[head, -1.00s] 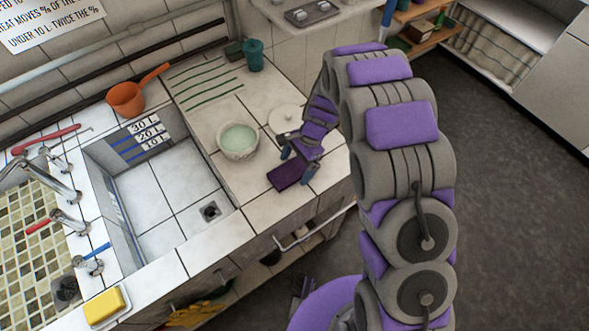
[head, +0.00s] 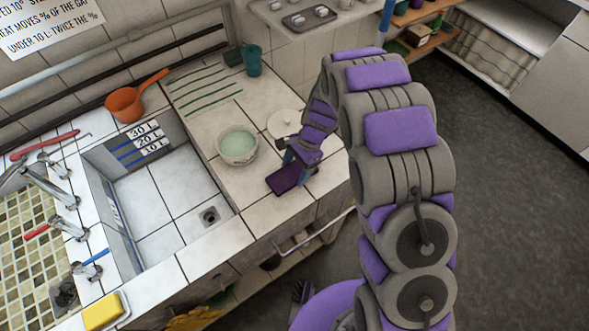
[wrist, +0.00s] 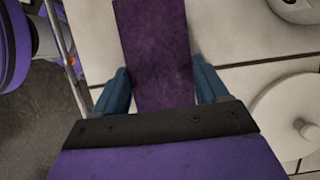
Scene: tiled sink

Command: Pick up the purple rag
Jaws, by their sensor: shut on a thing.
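The purple rag (head: 284,181) is a dark folded strip at the front edge of the tiled counter, to the right of the sink. In the wrist view the rag (wrist: 160,55) runs up from between the fingers. My gripper (head: 299,163) is over the rag, its blue fingers on either side of it. In the wrist view my gripper (wrist: 160,90) is shut on the rag. Whether the rag is clear of the tiles is hard to tell.
A bowl with pale green contents (head: 238,146) stands left of the gripper. A round white lid (head: 285,122) lies behind it. The tiled sink (head: 150,195) is at left, with an orange dipper (head: 124,105) on its rim. A towel rail (head: 315,232) runs along the counter front.

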